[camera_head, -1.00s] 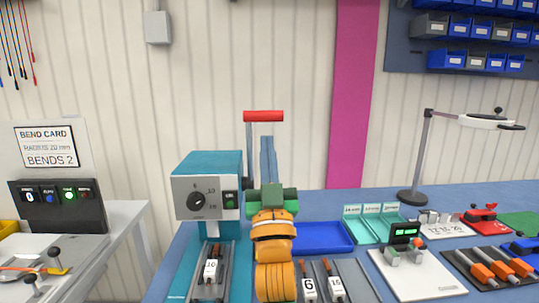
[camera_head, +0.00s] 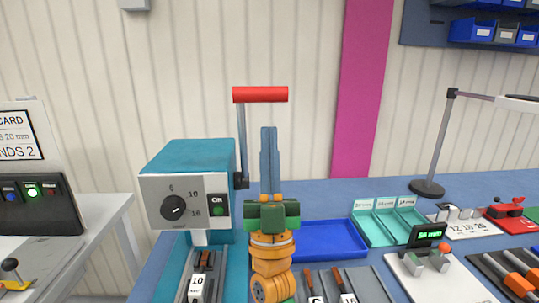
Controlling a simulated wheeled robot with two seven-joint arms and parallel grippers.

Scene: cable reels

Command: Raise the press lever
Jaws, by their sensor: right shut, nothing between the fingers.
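The press (camera_head: 187,158) is a teal box with a grey front panel, a dial and a green-lit switch, at the left of the blue bench. Its lever (camera_head: 242,135) is a grey rod on the press's right side, standing upright with a red crossbar handle (camera_head: 260,95) on top. My right gripper (camera_head: 269,130) has an orange and green arm and comes up from below. Its grey-blue fingers are together, point upward and hold nothing. Their tips appear just below the red handle, right of the rod. Contact cannot be told. My left gripper is not in view.
A blue tray (camera_head: 328,241) lies right of my arm, with teal bins (camera_head: 388,221) beyond it. Dies in rails lie in front, one marked 10 (camera_head: 197,285). A lamp (camera_head: 437,145) stands at the back right. The air above the bench's middle is free.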

